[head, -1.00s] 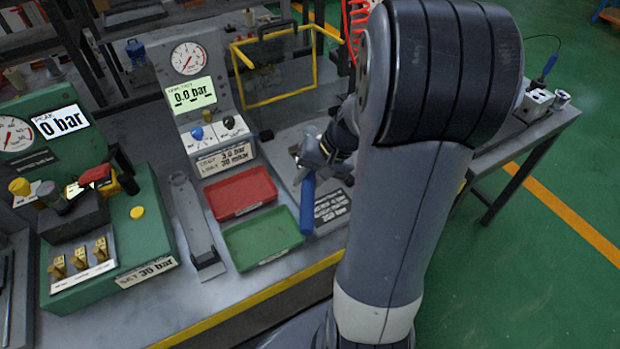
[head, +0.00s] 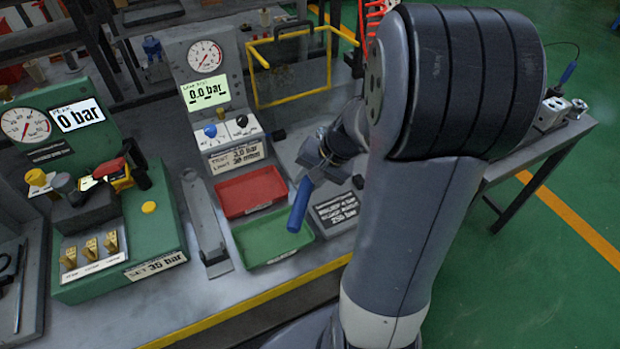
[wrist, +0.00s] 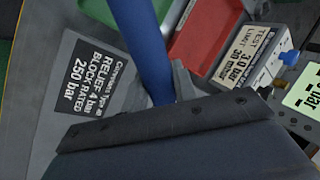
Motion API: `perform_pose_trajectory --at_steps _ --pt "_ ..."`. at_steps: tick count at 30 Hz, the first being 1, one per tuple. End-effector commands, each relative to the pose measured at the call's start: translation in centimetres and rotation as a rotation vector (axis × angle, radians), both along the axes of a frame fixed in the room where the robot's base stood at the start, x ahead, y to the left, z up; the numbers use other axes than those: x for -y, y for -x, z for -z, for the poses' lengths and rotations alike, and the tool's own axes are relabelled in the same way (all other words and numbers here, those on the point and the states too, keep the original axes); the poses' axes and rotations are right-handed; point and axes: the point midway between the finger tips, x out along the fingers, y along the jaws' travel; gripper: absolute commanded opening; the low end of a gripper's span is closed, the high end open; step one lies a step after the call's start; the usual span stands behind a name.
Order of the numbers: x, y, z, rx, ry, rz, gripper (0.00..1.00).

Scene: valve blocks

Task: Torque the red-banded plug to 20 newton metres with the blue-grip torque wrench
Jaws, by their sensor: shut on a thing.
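The blue-grip torque wrench shows its blue grip (head: 300,206) in the head view, hanging tilted beside the right edge of the green tray. The grip also crosses the top of the wrist view (wrist: 147,50). My gripper (head: 313,158) is shut on the torque wrench, above the bench and right of the red tray. My dark gripper body fills the lower wrist view and hides the rest of the wrench. I cannot make out the red-banded plug in either view.
A red tray (head: 220,207) and green tray (head: 247,250) lie on the bench. A green test unit (head: 150,240) stands left; a grey gauge panel (head: 178,75) and yellow-framed guard (head: 252,85) stand behind. A relief block label (wrist: 92,75) lies close by.

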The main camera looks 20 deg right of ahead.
Motion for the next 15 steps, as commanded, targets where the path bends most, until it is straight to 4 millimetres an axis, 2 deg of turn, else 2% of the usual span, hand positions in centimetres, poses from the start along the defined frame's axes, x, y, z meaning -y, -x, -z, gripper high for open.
perform_pose_trajectory --at_steps 15 --pt "-1.6 -1.4 -0.1 0.001 -0.002 0.137 0.0"
